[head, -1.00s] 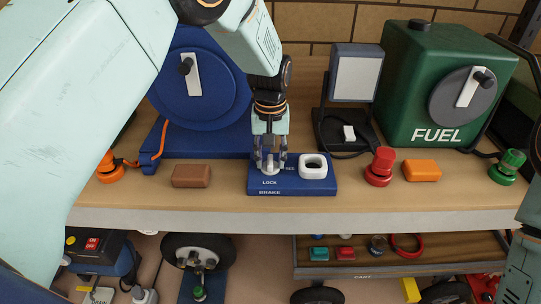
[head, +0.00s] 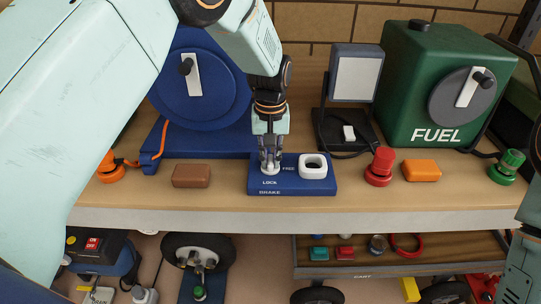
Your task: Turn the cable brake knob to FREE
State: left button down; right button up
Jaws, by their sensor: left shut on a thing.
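The blue brake panel (head: 320,187) lies on the bench near its front edge, with the words LOCK, FREE and BRAKE in white. The small white brake knob (head: 270,170) is on its left part, mostly covered by my fingers. LOCK is printed just in front of the knob and FREE to its right. My left gripper (head: 270,163) points down from above and is shut on the knob. Which way the knob points is hidden. Part of my right arm shows at the right edge; its gripper is out of view.
A white ring-shaped part (head: 313,174) sits on the panel's right side, close to my fingers. A blue reel (head: 215,95) stands behind. A brown block (head: 191,176) is left; a red knob (head: 379,167), an orange block (head: 421,170) and a green fuel tank (head: 440,100) are right.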

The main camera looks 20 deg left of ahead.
pick_arm(q)
jog(key=n+p, duration=0.2)
jog(key=n, duration=0.1)
jog(key=shift+r, duration=0.15)
jog(key=n, duration=0.3)
jog(key=shift+p, duration=0.4)
jog(key=n, duration=0.2)
jog(key=shift+w+n+p, duration=0.1)
jog(key=shift+n+p, duration=0.2)
jog(key=shift+n, duration=0.1)
jog(key=n, duration=0.4)
jog(key=shift+n, duration=2.5)
jog(key=c, duration=1.3)
grip_release()
jog(key=shift+c, duration=0.2)
